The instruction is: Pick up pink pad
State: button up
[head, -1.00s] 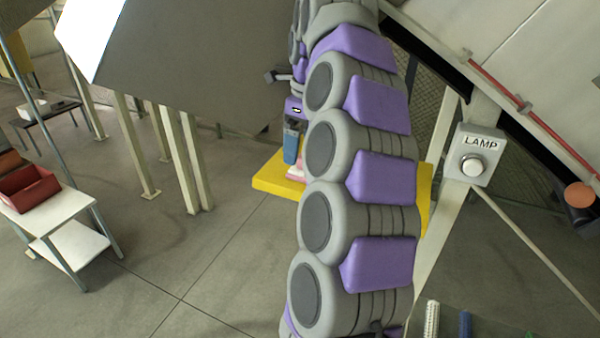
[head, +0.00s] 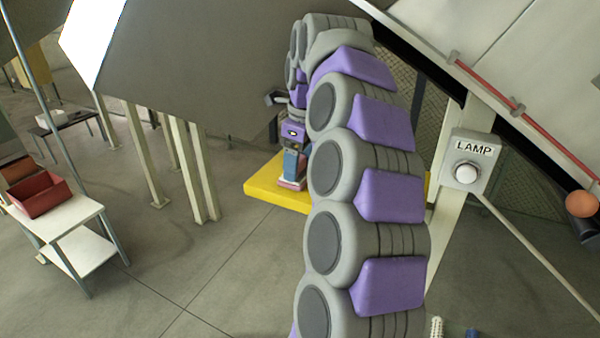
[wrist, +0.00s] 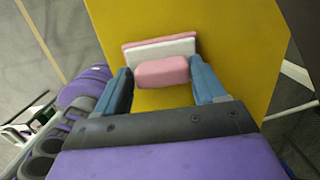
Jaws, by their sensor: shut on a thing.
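My gripper (wrist: 161,75) has blue fingers, one on each side of a pink pad (wrist: 162,72), and is shut on it. The pad is a small rounded block over the yellow surface (wrist: 228,40). Just beyond it are a white piece (wrist: 160,49) and a pink edge (wrist: 150,40), stacked close behind. I cannot tell whether the held pad touches them. In the head view my gripper (head: 291,168) is low over the yellow platform (head: 262,188), with a bit of pink (head: 291,184) at its tips. My arm hides part of the platform.
A grey panel on pale posts (head: 190,170) stands left of the arm. A white table (head: 65,220) with a red bin (head: 38,194) is at the left. A LAMP button box (head: 468,162) is on a post at the right.

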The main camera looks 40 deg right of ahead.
jog(key=shift+f, duration=0.4)
jog(key=shift+w+d+r, duration=0.1)
jog(key=shift+w+r, duration=0.2)
jog(key=shift+r, duration=0.1)
jog(key=c, duration=0.3)
jog(key=shift+w+d+r+p, duration=0.1)
jog(key=shift+w+r+p, duration=0.1)
jog(key=shift+r+p, duration=0.3)
jog(key=shift+w+d+r+p, duration=0.1)
jog(key=shift+w+r+p, duration=0.15)
jog(key=shift+r, duration=0.35)
jog(key=shift+s+r, duration=0.25)
jog(key=shift+r, duration=0.05)
jog(key=s+a, duration=0.1)
jog(key=s, duration=0.4)
jog(key=s+a+r+b, duration=0.1)
jog(key=s, duration=0.4)
jog(key=s+a+b, duration=0.1)
jog(key=s, duration=0.5)
jog(key=shift+a+r, duration=0.1)
jog(key=shift+r, duration=0.2)
jog(key=shift+c, duration=0.2)
